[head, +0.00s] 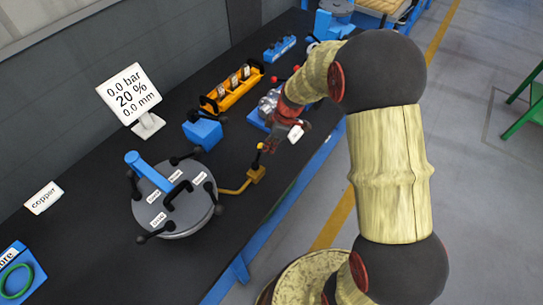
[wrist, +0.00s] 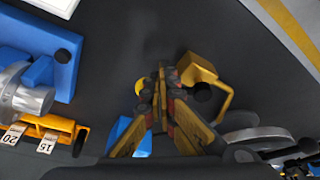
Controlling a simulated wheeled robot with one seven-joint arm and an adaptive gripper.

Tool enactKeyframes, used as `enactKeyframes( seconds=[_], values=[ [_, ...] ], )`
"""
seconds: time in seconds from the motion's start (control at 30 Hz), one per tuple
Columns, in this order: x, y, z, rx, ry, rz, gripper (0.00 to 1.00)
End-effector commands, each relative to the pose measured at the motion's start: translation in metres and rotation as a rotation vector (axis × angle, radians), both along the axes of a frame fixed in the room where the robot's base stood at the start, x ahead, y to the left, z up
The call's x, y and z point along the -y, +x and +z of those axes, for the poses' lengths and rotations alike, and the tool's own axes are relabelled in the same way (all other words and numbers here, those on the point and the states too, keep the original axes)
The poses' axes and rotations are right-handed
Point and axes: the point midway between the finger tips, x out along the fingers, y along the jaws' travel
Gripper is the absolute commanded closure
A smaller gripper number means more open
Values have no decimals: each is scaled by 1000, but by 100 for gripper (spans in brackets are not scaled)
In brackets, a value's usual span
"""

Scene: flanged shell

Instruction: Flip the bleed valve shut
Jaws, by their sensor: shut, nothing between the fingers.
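The bleed valve (head: 256,174) is a small brass-yellow block on a bent pipe from the grey flanged shell (head: 196,215). Its short dark lever (head: 260,150) has a yellow tip and stands roughly upright in the head view. In the wrist view the valve (wrist: 198,70) is just right of the fingertips, and a yellow rounded piece (wrist: 138,88) shows just left of them. My gripper (head: 276,146) is shut and empty, low beside the lever on its right; it also shows in the wrist view (wrist: 162,72). The fingers partly hide the lever, so I cannot tell whether they touch it.
A sign (head: 130,95) reads 0.0 bar, 20 %, 0.0 mm. A blue block (head: 203,133), a yellow rack (head: 232,92) and a grey device on a blue base (head: 268,104) stand farther along the dark bench. Bare bench lies around the valve.

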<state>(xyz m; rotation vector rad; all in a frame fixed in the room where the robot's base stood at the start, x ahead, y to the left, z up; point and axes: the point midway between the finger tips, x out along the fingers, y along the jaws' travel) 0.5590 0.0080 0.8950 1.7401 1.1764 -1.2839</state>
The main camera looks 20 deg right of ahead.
Motion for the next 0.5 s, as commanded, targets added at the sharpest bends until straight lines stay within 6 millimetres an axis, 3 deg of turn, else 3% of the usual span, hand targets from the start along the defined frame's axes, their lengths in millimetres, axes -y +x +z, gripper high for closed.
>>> enactKeyframes(
  seconds=[0.5],
  values=[
    [-25, 22, -3, -2, 0, 435, 100]
  ],
)
